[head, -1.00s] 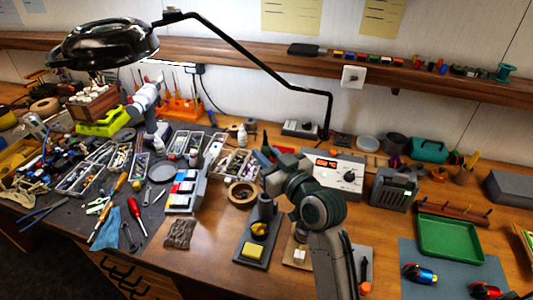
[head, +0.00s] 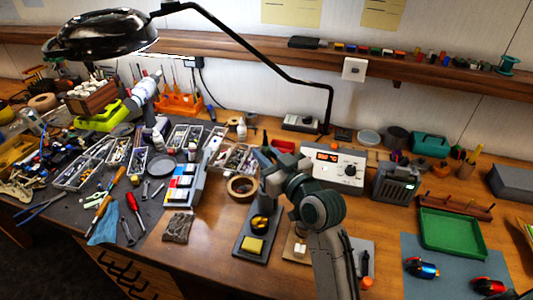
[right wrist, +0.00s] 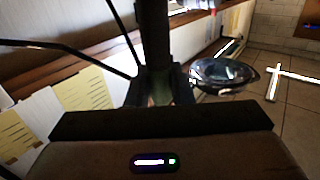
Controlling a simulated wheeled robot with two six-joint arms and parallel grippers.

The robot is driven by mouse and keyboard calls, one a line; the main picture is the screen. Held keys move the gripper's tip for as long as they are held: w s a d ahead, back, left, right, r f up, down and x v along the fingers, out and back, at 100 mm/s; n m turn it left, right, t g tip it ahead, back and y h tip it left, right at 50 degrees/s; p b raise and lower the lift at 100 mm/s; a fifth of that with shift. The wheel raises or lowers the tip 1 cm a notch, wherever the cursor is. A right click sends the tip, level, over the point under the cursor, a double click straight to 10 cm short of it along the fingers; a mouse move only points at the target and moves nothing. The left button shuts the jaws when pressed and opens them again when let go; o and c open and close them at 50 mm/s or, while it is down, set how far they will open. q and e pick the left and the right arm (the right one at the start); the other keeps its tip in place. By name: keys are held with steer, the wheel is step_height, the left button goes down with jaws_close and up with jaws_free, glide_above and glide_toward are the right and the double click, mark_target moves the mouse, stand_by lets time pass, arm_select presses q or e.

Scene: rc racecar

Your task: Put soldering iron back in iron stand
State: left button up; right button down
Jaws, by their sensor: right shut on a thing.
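My right gripper (head: 268,182) is over the iron stand, its arm rising from the bottom of the head view. The stand has a dark grey base (head: 243,256) with a yellow sponge (head: 253,245) at its near end; its holder is partly hidden by the gripper. In the right wrist view my right gripper (right wrist: 155,90) is shut on an upright dark rod, the soldering iron (right wrist: 153,35). In the head view the gripper hides most of it. I cannot tell whether its tip is inside the holder.
The soldering station (head: 335,168) with a red display stands behind my right gripper. A tape roll (head: 242,187) lies left of the stand. A black lamp arm (head: 260,58) reaches overhead. Bare wood (head: 205,250) lies left of the stand's base.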

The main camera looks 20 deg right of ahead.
steer(key=shift+f+b, duration=1.45)
steer(key=shift+f, duration=0.6)
steer(key=c, duration=1.2)
jaws_free()
steer(key=shift+s+d, duration=0.2)
steer(key=shift+s, duration=0.3)
steer(key=shift+b+v, duration=0.55)
steer(key=shift+v, duration=4.35)
steer(key=shift+r, duration=0.15)
